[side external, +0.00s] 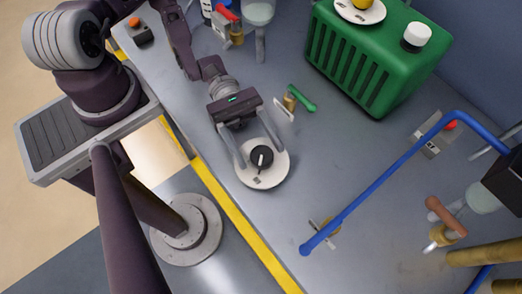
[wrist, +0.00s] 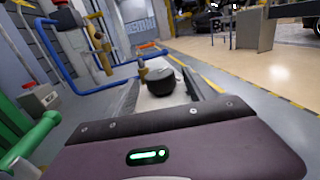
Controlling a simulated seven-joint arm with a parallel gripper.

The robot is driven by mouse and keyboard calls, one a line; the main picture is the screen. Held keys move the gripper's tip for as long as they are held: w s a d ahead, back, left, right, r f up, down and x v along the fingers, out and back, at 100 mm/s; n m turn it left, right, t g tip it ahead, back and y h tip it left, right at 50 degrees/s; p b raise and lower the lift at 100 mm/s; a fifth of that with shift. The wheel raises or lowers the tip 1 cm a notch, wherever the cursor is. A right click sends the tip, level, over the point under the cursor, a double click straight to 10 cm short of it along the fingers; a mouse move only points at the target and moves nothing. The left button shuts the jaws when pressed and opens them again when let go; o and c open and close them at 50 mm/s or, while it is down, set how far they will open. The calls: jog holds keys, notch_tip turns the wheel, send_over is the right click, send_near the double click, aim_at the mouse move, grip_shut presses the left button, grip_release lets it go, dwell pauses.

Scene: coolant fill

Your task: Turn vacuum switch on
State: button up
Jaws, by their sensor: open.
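A round white dial plate (side external: 278,175) with a black knob (side external: 262,156) on it lies on the grey bench; it looks like the vacuum switch. A pale pointer bar shows on the knob. My gripper (side external: 261,152) is open above the plate, one finger on each side of the knob. In the wrist view the black knob (wrist: 160,84) stands between the two fingers, with the white plate mostly hidden. I cannot tell whether either finger touches the knob.
A green-handled valve (side external: 300,97) stands just right of my gripper. A blue pipe (side external: 375,185) crosses the bench at right. A green tank (side external: 365,60) with a white cap stands at the back. The yellow-striped bench edge (side external: 235,215) is close by.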

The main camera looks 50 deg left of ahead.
jog(key=shift+s+d, duration=0.2)
jog(key=shift+d, duration=0.8)
jog(key=shift+c, duration=0.2)
jog(key=c, duration=1.3)
jog(key=shift+f+m+g, duration=0.2)
jog(key=shift+m+g, duration=0.2)
jog(key=shift+g, duration=0.2)
grip_shut()
jog(key=shift+r+m+g+y, duration=0.1)
jog(key=shift+m+g+y, duration=0.25)
jog(key=shift+g, duration=0.25)
grip_release()
jog(key=o, duration=1.3)
